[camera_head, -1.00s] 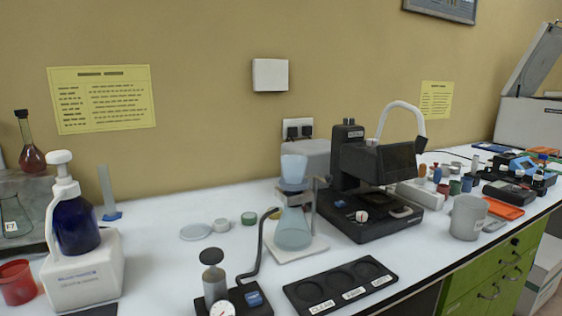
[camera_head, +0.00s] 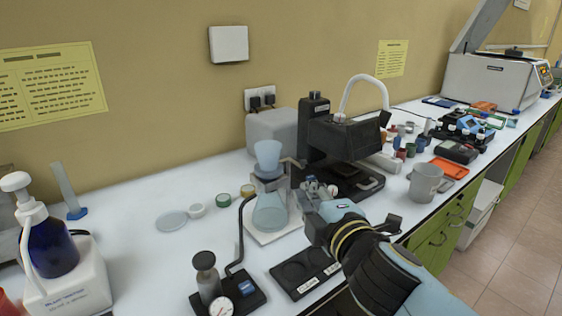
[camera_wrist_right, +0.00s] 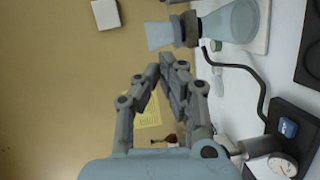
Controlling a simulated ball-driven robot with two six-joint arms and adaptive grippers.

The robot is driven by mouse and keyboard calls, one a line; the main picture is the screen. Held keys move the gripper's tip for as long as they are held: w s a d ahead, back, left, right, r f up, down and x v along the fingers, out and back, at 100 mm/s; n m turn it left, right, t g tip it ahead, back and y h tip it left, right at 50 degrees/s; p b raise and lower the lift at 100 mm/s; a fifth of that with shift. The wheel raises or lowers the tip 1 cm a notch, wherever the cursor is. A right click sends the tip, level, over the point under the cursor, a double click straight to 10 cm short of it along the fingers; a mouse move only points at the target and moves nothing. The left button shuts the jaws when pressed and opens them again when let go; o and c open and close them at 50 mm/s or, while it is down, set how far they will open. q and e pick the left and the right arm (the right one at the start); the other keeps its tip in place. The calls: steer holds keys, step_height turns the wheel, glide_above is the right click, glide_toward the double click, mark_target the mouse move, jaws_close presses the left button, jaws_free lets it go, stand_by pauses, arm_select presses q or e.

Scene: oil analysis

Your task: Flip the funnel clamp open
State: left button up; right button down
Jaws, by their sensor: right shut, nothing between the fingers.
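The pale blue funnel (camera_head: 268,153) sits upright over the conical flask (camera_head: 270,213), on a white stand base. The clamp (camera_head: 272,176) is a grey piece around the neck between funnel and flask; I cannot tell whether it is open or shut. In the right wrist view the funnel (camera_wrist_right: 162,35), the dark clamp (camera_wrist_right: 189,28) and the flask (camera_wrist_right: 228,22) lie sideways beyond the fingertips. My right gripper (camera_head: 309,186) is just right of the flask and clamp, apart from them in the wrist view, its fingers (camera_wrist_right: 167,58) shut and empty. My left gripper is not in view.
A black microscope-like device (camera_head: 340,145) stands close behind my right gripper. A black tray with round wells (camera_head: 285,272) and a pump with gauge (camera_head: 240,292) are in front. A grey mug (camera_head: 425,183) is to the right. Small lids (camera_head: 172,221) lie left of the flask.

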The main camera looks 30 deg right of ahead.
stand_by(0.3)
steer(key=p, duration=0.1)
glide_toward(293, 161)
steer(key=w+a+r, duration=0.1)
steer(key=w+a, duration=0.1)
steer(key=w, duration=0.1)
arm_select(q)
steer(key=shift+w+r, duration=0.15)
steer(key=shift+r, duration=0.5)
arm_select(e)
steer(key=shift+w+d+r, duration=0.15)
steer(key=shift+d, duration=0.45)
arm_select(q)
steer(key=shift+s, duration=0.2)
arm_select(e)
steer(key=shift+d, duration=0.2)
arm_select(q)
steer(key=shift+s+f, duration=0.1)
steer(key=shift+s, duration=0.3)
arm_select(e)
steer(key=shift+d+n+y, duration=0.2)
steer(key=shift+n+y, duration=0.3)
steer(key=shift+y, duration=0.1)
